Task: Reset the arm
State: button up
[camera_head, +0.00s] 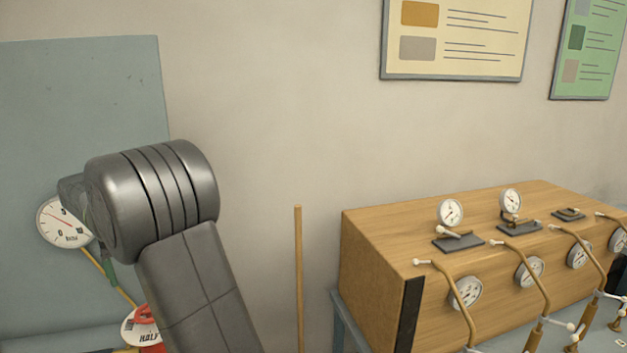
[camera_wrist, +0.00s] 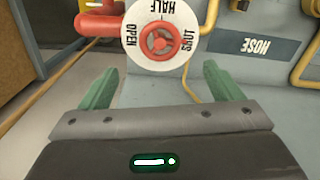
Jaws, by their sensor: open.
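My gripper (camera_wrist: 160,88) shows in the wrist view with its two green fingers spread wide apart. It is open and nothing is between the fingers. Beyond the fingertips is a red valve handwheel (camera_wrist: 160,42) on a white round dial marked OPEN, HALF and SHUT. In the head view my grey arm rises at the left in front of a blue-grey panel (camera_head: 80,120). The dial (camera_head: 141,328) and part of its red wheel show low beside the arm.
A white gauge (camera_head: 62,222) on the panel is partly hidden by my arm. A wooden box (camera_head: 375,270) with several gauges and bent pipes stands at the right. A thin wooden pole (camera_head: 298,280) stands between. A red pipe (camera_wrist: 97,24) and a HOSE label (camera_wrist: 262,46) flank the dial.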

notch_tip(320, 180, down, 10)
jog(key=shift+r+p, duration=0.1)
jog(key=shift+p, duration=0.4)
jog(key=shift+f, duration=0.3)
jog(key=n+b, duration=0.1)
jog(key=n, duration=0.4)
jog(key=n+b, duration=0.1)
jog(key=n, duration=0.4)
jog(key=shift+n, duration=0.3)
jog(key=n+b, duration=0.1)
jog(key=n, duration=0.3)
jog(key=shift+w+n+b, duration=0.1)
jog(key=shift+n+b, duration=0.25)
jog(key=shift+n, duration=0.05)
jog(key=n+b, duration=0.2)
jog(key=n, duration=0.2)
jog(key=shift+n, duration=0.3)
jog(key=shift+d, duration=0.1)
